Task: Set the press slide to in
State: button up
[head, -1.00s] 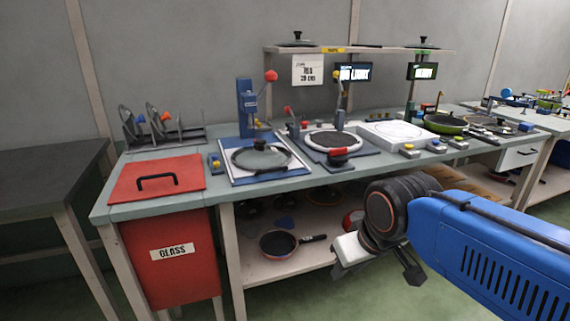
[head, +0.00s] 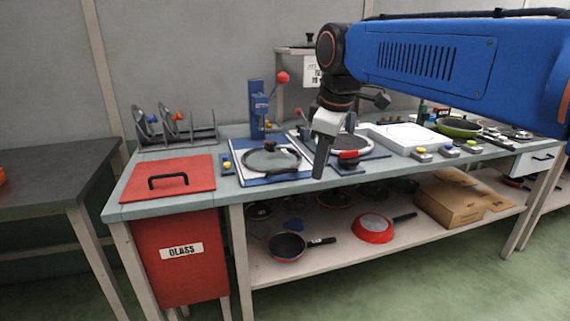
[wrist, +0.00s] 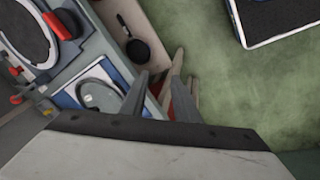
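The blue press (head: 258,108) with a red-knobbed lever stands at the back of the bench. In front of it a blue-edged white plate (head: 240,173) bears a glass lid (head: 270,160). To the right is a station with a round dark plate and a red-topped handle (head: 349,156) at its front edge; that red handle also shows in the wrist view (wrist: 57,27). I cannot tell which part is the slide or its setting. My gripper (head: 321,165) hangs fingers down before the bench front, touching nothing visible. The wrist view shows its fingers (wrist: 160,72) apart and empty.
A red glass bin (head: 170,255) with a lid is at the bench's left end. Pans (head: 374,228) and a cardboard box (head: 450,203) lie on the lower shelf. A white unit (head: 400,137) stands farther right. The floor in front is clear.

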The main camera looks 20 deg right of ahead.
aim_at(285, 171)
jog(key=w+a+r+n+g, duration=0.1)
jog(key=w+a+r+n, duration=0.3)
jog(key=w+r+n, duration=0.7)
jog(key=w+f+m, duration=0.1)
jog(key=f, duration=0.5)
jog(key=w+f+m, duration=0.1)
jog(key=w+f, duration=0.1)
jog(key=f, duration=0.4)
jog(key=w+f+m, duration=0.1)
jog(key=w+f, duration=0.1)
jog(key=f, duration=0.4)
jog(key=shift+w+d+f, duration=0.15)
jog(key=shift+w+f, duration=0.05)
grip_shut()
